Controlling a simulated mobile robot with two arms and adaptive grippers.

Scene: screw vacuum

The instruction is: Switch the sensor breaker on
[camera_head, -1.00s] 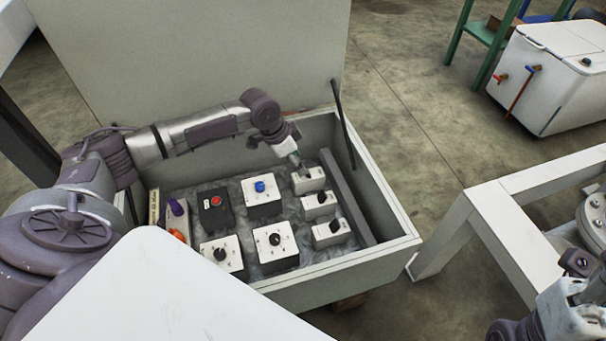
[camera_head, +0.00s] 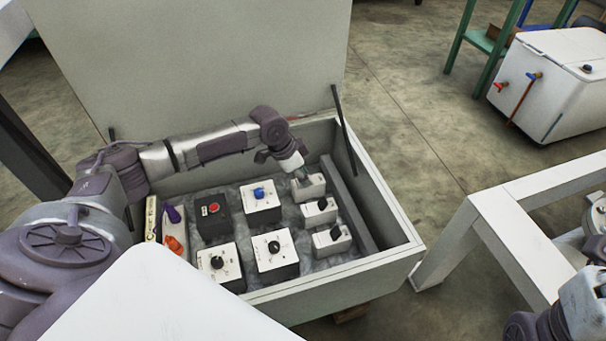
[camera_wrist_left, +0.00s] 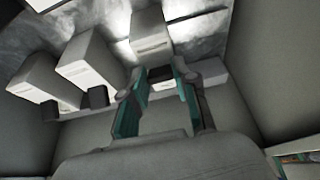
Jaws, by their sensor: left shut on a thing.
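An open grey box (camera_head: 400,248) holds a right-hand column of three small white breakers with black switches: the back one (camera_head: 314,190), the middle one (camera_head: 320,212) and the front one (camera_head: 332,240). My left gripper (camera_head: 302,178) is at the back breaker, pointing down. In the left wrist view, the left gripper (camera_wrist_left: 160,82) has its fingers on either side of that breaker's dark switch (camera_wrist_left: 160,72) and is shut on it. The fingers partly hide the switch. I cannot read which label marks the sensor breaker. My right gripper is out of view.
Left of the breakers are a blue-knob unit (camera_head: 260,205), a red-button unit (camera_head: 214,216) and two black-knob dials (camera_head: 275,255) (camera_head: 222,266). The raised lid (camera_head: 200,60) stands behind. A dark strut (camera_head: 343,125) and grey ledge (camera_head: 350,205) are close on the right.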

